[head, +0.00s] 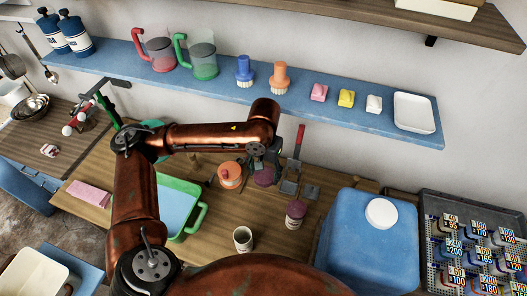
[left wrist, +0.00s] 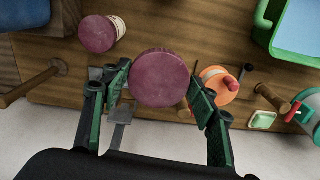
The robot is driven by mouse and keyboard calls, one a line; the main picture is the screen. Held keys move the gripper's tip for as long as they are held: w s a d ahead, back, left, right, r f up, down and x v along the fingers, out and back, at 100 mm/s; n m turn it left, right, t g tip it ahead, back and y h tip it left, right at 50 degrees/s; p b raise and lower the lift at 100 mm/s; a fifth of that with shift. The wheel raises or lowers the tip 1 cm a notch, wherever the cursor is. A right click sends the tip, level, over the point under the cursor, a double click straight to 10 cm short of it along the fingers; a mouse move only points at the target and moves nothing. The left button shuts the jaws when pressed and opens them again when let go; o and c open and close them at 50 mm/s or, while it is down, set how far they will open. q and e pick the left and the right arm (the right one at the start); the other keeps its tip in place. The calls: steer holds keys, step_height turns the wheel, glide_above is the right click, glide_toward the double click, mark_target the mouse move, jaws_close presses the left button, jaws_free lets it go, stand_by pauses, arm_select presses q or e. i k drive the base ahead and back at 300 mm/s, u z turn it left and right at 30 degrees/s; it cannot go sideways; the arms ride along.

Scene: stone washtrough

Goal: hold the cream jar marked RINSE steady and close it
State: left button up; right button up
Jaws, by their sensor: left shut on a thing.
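My left gripper (head: 262,170) is shut on a round purple lid (head: 264,179) above the wooden worktop. In the left wrist view the gripper (left wrist: 160,88) has a green finger on either side of the purple disc (left wrist: 160,78); whether a jar is under it is hidden. A cream jar with a purple top (head: 296,213) stands to the right; it also shows in the left wrist view (left wrist: 101,33). A cream, open-looking jar (head: 243,239) stands nearer my body. I cannot read RINSE on either jar. My right gripper is not in view.
A green-rimmed basin (head: 190,222) lies further left, a blue container with a white cap (head: 368,240) to the right. A blue shelf (head: 220,88) with jugs and brushes runs behind.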

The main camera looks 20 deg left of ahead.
mark_target(243, 238)
steer(key=u, duration=0.25)
steer(key=k, duration=0.8)
steer(key=u, duration=0.55)
steer(key=k, duration=1.05)
